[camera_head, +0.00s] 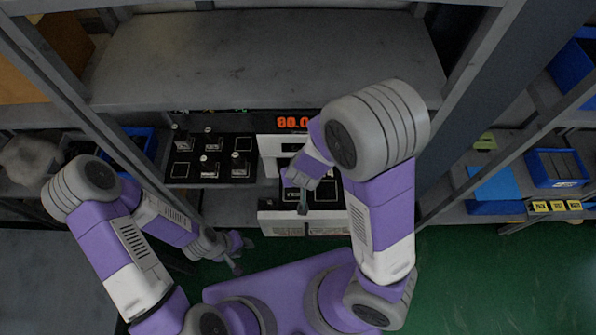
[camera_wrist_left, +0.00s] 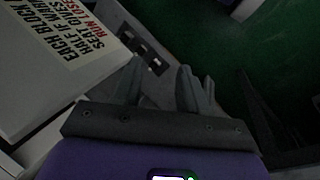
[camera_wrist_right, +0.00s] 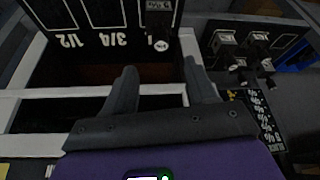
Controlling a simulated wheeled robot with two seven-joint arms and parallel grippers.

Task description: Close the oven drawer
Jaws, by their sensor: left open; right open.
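The oven (camera_head: 268,146) stands at the centre of the head view, with a red display reading about 80.0. Its drawer (camera_head: 278,216) is pulled out toward me, with a white front and a dark inside. In the right wrist view, a dark panel marked 1/2, 3/4 and 1 (camera_wrist_right: 108,40) shows, with a small block (camera_wrist_right: 160,18) at the 1 mark. My right gripper (camera_head: 303,208) is open above the drawer and covers part of it; contact cannot be told. My left gripper (camera_head: 236,262) is open and empty, low and left of the drawer front.
A black tray of valve blocks (camera_head: 208,170) sits left of the oven. A shelf (camera_head: 265,60) overhangs behind. Shelf posts (camera_head: 490,90) stand at both sides. Blue bins (camera_head: 556,168) are at the right. A white panel with printed text (camera_wrist_left: 60,60) is beside my left gripper. Green floor lies below.

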